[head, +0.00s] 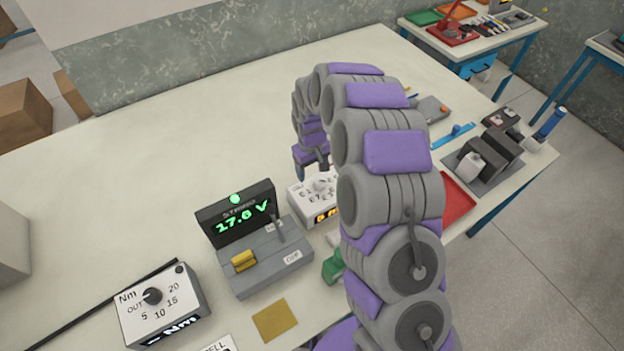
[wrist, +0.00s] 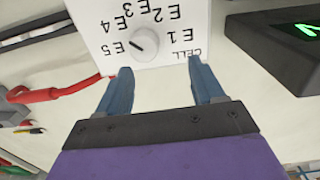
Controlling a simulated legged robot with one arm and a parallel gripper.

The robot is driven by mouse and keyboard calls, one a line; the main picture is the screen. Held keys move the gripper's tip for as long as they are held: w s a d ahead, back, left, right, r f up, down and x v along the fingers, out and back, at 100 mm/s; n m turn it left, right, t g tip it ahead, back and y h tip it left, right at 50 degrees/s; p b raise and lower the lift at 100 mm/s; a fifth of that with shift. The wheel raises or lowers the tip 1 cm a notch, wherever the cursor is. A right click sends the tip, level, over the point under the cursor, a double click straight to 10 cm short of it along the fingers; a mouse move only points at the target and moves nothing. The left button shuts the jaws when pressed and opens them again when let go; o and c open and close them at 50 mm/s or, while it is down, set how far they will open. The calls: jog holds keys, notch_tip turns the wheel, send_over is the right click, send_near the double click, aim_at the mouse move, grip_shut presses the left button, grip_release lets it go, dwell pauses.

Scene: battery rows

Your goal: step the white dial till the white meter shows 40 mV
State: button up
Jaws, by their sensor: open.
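A white box (head: 305,205) with a pale dial (wrist: 146,42) on its top face stands near the middle of the bench. The wrist view shows the face upside down, marked CELL and E1 to E5. A dark mark on the dial appears to point toward E5. An amber display (head: 327,215) on the box's front is partly hidden by my arm, and its reading cannot be made out. My gripper (wrist: 163,80) is open and empty. Its fingers are apart at the near edge of the box face, and the dial lies beyond the tips.
A dark meter (head: 237,212) reading 17.6 V in green stands left of the box on a grey base with a yellow part. An Nm dial box (head: 160,308) is at lower left. A red tray (head: 457,198) lies right of my arm. The bench's back left is clear.

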aim_at(320, 180)
jog(key=d+f, duration=0.4)
jog(key=shift+s+d+f, duration=0.1)
jog(key=shift+d+f, duration=0.1)
jog(key=shift+f, duration=0.05)
jog(key=a, duration=0.2)
jog(key=shift+a+f, duration=0.35)
jog(key=shift+a, duration=0.35)
jog(key=shift+c, duration=0.9)
jog(key=shift+d+r, duration=0.2)
jog(key=shift+d, duration=1)
jog(key=c, duration=0.5)
jog(key=shift+c, duration=0.6)
jog(key=shift+a, duration=0.55)
jog(key=shift+c, duration=1.3)
jog(key=shift+d, duration=0.15)
